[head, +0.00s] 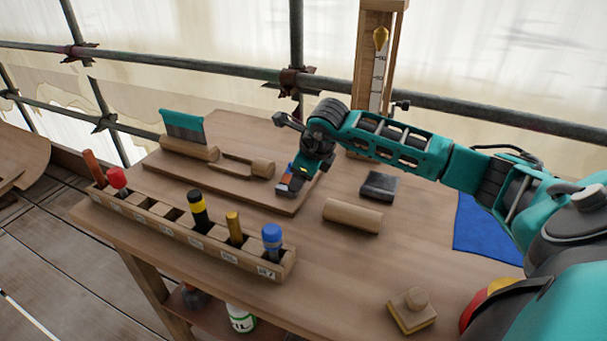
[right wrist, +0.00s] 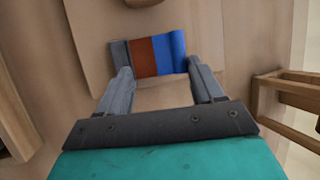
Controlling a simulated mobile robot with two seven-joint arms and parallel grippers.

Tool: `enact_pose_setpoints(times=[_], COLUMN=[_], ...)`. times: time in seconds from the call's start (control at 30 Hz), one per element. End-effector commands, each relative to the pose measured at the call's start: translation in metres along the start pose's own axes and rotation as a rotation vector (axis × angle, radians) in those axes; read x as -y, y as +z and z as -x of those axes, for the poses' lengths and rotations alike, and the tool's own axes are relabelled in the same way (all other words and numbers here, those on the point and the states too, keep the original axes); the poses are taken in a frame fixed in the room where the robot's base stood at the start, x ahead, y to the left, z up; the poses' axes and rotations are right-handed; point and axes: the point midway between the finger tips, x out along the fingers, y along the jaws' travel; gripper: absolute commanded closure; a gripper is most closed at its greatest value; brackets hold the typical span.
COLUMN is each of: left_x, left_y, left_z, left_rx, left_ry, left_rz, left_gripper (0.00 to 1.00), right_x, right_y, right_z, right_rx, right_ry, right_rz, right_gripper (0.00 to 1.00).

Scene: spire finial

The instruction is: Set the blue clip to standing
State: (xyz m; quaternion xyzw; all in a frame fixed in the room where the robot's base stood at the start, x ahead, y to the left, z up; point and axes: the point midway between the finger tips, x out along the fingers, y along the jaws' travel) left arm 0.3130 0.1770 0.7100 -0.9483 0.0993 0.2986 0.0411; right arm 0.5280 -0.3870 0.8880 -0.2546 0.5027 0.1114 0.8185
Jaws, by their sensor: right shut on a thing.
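A small flat piece with grey, rust-red and blue bands shows in the right wrist view (right wrist: 152,56); its blue end is the only blue near my gripper, and I take it as the blue clip. My right gripper (right wrist: 158,76) is shut on it, with a finger at each end. In the head view, the piece (head: 286,179) shows partly at the tip of my right gripper (head: 291,177), low over the front right part of a wooden board (head: 232,185). I cannot tell whether it touches the board. My left gripper is not in view.
A wooden rack (head: 168,225) with several coloured-top tools stands along the table's front left edge.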

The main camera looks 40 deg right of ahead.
Motion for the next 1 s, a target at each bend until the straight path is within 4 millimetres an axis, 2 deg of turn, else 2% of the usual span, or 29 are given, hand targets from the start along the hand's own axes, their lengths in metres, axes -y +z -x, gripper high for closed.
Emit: enact_pose_setpoints(times=[0.17, 0.4, 0.93, 0.97, 1.0], left_x=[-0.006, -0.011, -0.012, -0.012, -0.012], left_y=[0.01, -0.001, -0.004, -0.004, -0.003], left_z=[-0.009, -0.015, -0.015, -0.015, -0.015], left_rx=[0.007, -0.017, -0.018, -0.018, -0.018], left_ry=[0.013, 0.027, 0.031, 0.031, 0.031], left_rz=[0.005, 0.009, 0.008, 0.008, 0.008], left_gripper=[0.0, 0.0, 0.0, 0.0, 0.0], right_x=[-0.004, -0.006, -0.006, -0.006, -0.006], right_y=[0.001, 0.002, 0.003, 0.003, 0.003], right_z=[0.0, 0.004, 0.006, 0.006, 0.006], right_rx=[0.002, 0.001, -0.001, -0.001, -0.001], right_ry=[-0.1, -0.181, -0.205, -0.205, -0.205], right_rz=[0.045, 0.076, 0.086, 0.086, 0.086], right_gripper=[0.64, 0.64, 0.64, 0.31, 0.28])
